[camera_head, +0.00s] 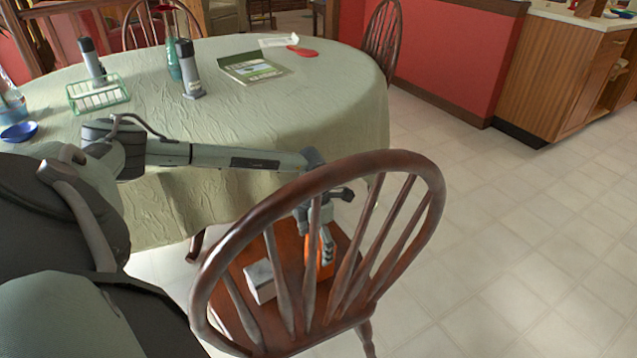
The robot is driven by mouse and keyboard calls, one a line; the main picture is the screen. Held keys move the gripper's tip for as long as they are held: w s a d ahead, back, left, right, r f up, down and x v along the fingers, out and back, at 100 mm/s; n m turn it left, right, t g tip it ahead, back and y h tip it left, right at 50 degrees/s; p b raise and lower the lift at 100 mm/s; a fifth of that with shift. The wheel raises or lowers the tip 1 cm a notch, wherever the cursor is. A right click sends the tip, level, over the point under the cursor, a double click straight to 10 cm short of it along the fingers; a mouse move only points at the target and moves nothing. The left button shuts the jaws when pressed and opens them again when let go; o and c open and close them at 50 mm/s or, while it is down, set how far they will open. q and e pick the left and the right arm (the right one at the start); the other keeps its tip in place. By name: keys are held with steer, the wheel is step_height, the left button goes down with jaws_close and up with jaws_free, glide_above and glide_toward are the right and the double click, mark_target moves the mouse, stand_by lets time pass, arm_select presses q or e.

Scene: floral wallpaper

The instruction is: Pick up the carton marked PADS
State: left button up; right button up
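A small white box (262,287) lies on the brown wooden chair seat, partly hidden by the chair's back slats. An orange item (325,271) stands to its right on the seat, also partly hidden by slats. I cannot read the word PADS on either one. My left arm reaches over the chair from the left. My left gripper (327,246) points down at the orange item, behind the chair back. Its fingers overlap the orange item in the view, and I cannot tell whether they touch or grip it. My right gripper is not in view.
The wooden chair (432,180) has a tall slatted back on the near side. A round table with a green cloth (340,95) stands behind it, with a book (252,68), bottles and a wire basket (98,95). The tiled floor (480,240) at right is clear.

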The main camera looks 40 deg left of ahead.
mark_target(322, 273)
arm_select(q)
step_height(322, 273, down, 2)
steer(key=shift+w+d+f, duration=0.1)
steer(key=shift+w+d, duration=0.05)
steer(key=f, duration=0.2)
steer(key=shift+w+d+f, duration=0.1)
steer(key=shift+d+f, duration=0.1)
steer(key=shift+f, duration=0.7)
steer(key=shift+c, duration=0.7)
steer(key=c, duration=1.2)
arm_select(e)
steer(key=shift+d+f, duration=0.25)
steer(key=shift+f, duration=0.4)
